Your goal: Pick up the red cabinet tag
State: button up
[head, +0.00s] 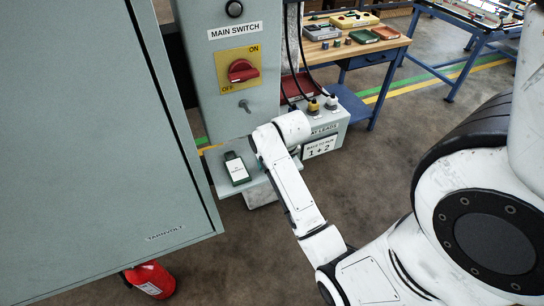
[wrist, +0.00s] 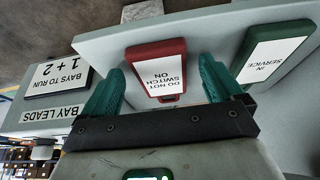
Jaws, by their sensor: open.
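The red cabinet tag, with a white face reading "DO NOT SWITCH ON", lies on a grey shelf in the wrist view (wrist: 156,70). My gripper (wrist: 160,85) is open, with one green finger on each side of the tag's near end in that view. I cannot tell whether either finger touches it. In the head view my arm covers the red tag and the gripper's fingers. A green "IN SERVICE" tag (wrist: 275,54) lies to the right of the red tag; it also shows in the head view (head: 237,168).
The grey shelf (head: 222,187) sits below the main switch panel (head: 238,70). A bay leads box (head: 338,138) stands beside it on the right. The large cabinet door (head: 90,130) fills the left. A fire extinguisher (head: 151,281) stands on the floor below.

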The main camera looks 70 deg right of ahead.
jog(key=c, duration=1.1)
jog(key=shift+r, duration=0.15)
jog(key=shift+c, duration=0.2)
